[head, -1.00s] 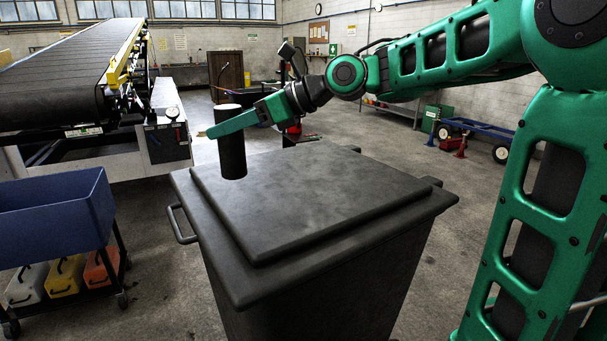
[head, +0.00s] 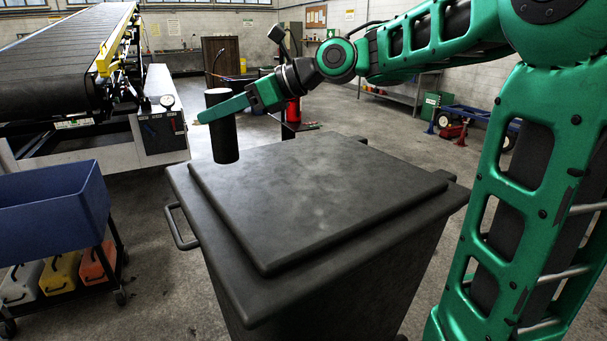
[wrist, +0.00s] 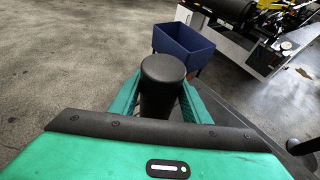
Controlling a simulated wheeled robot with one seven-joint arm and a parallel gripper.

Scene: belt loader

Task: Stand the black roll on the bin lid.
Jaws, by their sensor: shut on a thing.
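My gripper (head: 222,108) is shut on the black roll (head: 225,140), with a green finger across its upper part. The roll is nearly upright. Its lower end shows against the far left edge of the bin lid (head: 315,200); I cannot tell for sure how high it is above that edge. In the wrist view the roll (wrist: 160,85) stands between the two green fingers, its round black top facing the camera. The lid is flat, dark grey and bare. Part of the lid shows at the right of the wrist view, partly hidden by my gripper.
A blue tub cart (head: 55,210) with coloured cases below stands left of the bin. The belt loader (head: 70,60) is behind it. A bin handle (head: 180,228) sticks out on the left. A red and blue trolley (head: 460,120) is far right. Open floor lies around the bin.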

